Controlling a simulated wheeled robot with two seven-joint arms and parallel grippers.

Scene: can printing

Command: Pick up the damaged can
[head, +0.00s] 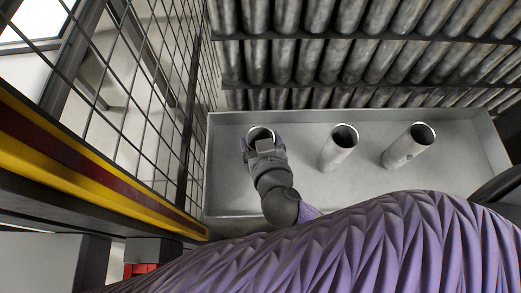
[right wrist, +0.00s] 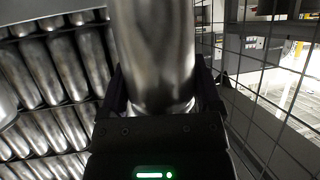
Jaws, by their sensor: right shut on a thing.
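Three open-topped metal cans stand in a row in a grey tray (head: 350,203) in the head view. My right gripper (head: 260,143) is at the left can (head: 261,132), with its fingers around the upper part and only the rim showing above. In the right wrist view the gripper (right wrist: 160,100) is shut on that can (right wrist: 155,50), one finger on each side. The middle can (head: 338,150) and the right can (head: 408,147) stand free. The right can shows small dark marks on its side. The held can's lower part is hidden. My left gripper is not in view.
Racks of many metal cans (head: 350,60) rise behind the tray. A wire mesh fence (head: 150,90) and a yellow and red beam (head: 90,165) stand close on the left. My purple-sleeved arm crosses the front. The tray floor between the cans is bare.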

